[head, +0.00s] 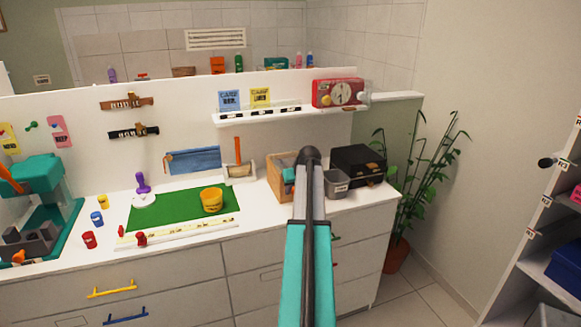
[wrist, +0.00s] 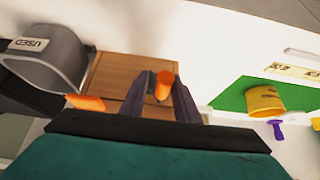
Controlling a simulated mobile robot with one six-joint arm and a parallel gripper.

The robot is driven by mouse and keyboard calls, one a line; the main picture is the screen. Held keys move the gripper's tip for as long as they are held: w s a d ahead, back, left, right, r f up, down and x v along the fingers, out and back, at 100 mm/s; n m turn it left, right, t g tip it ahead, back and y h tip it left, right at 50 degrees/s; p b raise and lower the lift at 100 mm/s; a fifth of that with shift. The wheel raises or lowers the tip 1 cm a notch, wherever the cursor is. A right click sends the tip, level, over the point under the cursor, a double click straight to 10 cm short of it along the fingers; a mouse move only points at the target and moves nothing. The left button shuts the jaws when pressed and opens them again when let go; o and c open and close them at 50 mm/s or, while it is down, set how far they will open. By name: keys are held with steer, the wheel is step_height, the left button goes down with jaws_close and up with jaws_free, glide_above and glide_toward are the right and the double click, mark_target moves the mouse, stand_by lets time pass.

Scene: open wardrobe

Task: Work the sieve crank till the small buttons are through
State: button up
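A teal machine (head: 42,175) with an orange handle (head: 10,176) stands at the far left of the counter in the head view; it looks like the sieve with its crank, though I cannot be sure. Grey bins (head: 30,240) sit at its foot. No small buttons can be made out. My gripper (wrist: 160,90) shows in the wrist view with its two dark fingers apart. A short orange piece (wrist: 164,84) shows between the fingertips, near the right finger; I cannot tell if it is touched. In the head view my arm hides the gripper.
A wooden box (head: 274,177), a grey USED cup (head: 336,184) and a black case (head: 358,163) stand at the counter's right. A yellow tub (head: 211,199) rests on a green mat (head: 160,214). Red, yellow and blue pots lie between mat and machine.

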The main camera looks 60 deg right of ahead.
steer(key=shift+s+d+f, duration=0.1)
steer(key=shift+s+d, duration=0.45)
steer(key=shift+d, duration=0.2)
steer(key=shift+s+d+f, duration=0.1)
steer(key=shift+s+d, duration=0.45)
steer(key=shift+d, duration=0.2)
steer(key=shift+c, duration=0.2)
steer(key=shift+a, duration=0.1)
steer(key=shift+w+a, duration=0.75)
steer(key=shift+a, duration=0.2)
steer(key=shift+w+a, duration=0.75)
steer(key=shift+a, duration=0.2)
steer(key=shift+d, duration=0.1)
steer(key=shift+o, duration=0.6)
steer(key=shift+s+d, duration=0.75)
steer(key=shift+d, duration=0.05)
steer(key=shift+s+d, duration=0.75)
steer(key=shift+d, duration=0.35)
steer(key=shift+c, duration=0.6)
steer(key=shift+w+a, duration=0.15)
steer(key=shift+a, duration=0.05)
